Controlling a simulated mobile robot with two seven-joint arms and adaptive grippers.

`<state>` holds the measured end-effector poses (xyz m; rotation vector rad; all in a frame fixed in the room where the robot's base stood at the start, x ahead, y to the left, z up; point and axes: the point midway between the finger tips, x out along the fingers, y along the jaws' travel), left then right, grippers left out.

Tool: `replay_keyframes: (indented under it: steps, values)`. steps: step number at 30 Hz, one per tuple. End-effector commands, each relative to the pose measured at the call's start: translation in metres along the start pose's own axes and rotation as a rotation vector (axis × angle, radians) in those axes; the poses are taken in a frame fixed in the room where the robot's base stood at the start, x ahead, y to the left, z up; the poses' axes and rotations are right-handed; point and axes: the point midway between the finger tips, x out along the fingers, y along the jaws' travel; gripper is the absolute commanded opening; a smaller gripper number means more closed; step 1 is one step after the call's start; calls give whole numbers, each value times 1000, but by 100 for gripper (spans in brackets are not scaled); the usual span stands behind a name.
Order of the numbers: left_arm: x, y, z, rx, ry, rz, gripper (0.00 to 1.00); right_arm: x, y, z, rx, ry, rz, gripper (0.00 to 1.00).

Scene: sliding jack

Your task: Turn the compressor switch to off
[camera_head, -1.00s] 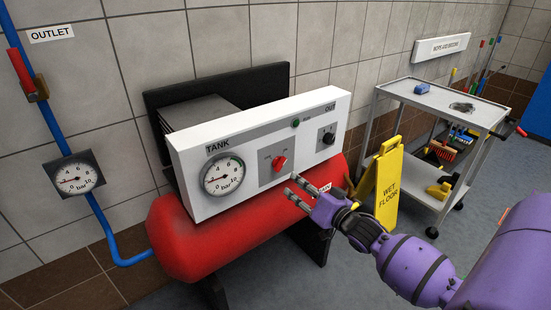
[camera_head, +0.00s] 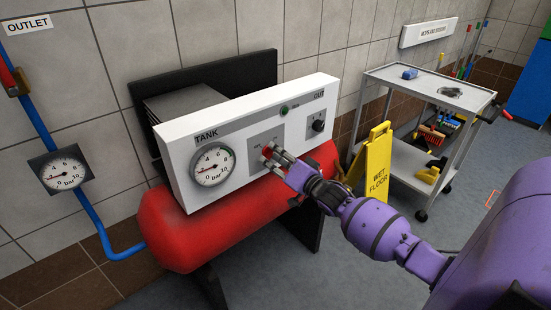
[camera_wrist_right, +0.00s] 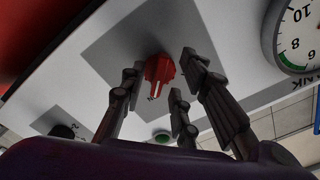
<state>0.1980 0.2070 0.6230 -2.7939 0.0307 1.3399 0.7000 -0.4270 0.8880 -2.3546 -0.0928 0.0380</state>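The compressor switch is a red knob (camera_wrist_right: 159,72) on a grey square plate of the white compressor panel (camera_head: 180,145). In the head view the red knob (camera_head: 267,153) is partly hidden behind my right gripper's fingers. My right gripper (camera_head: 272,156) is at the knob. In the right wrist view its fingers (camera_wrist_right: 160,92) are spread apart on either side of the knob, with visible gaps to it. The knob's white mark shows near a letter that is mostly covered. My left gripper is not in view.
The tank gauge (camera_head: 212,164) is left of the switch. A green button (camera_head: 284,110) and a black knob (camera_head: 318,125) are to the right. The red tank (camera_head: 180,232) lies below. A yellow wet-floor sign (camera_head: 377,160) and a trolley (camera_head: 400,150) stand at right.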

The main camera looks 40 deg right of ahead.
Motion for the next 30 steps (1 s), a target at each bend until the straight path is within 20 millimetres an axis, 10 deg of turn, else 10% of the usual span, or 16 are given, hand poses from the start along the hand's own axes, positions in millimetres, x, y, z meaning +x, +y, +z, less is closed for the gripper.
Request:
replay_keyframes:
  steps: [5, 12, 30]
  values:
    - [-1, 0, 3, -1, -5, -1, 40, 0, 0, 0, 0, 0, 0, 28]
    - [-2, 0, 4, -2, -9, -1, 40, 0, 0, 0, 0, 0, 0, 0]
    - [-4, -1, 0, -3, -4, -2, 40, 0, 0, 0, -146, 1, 0, 0]
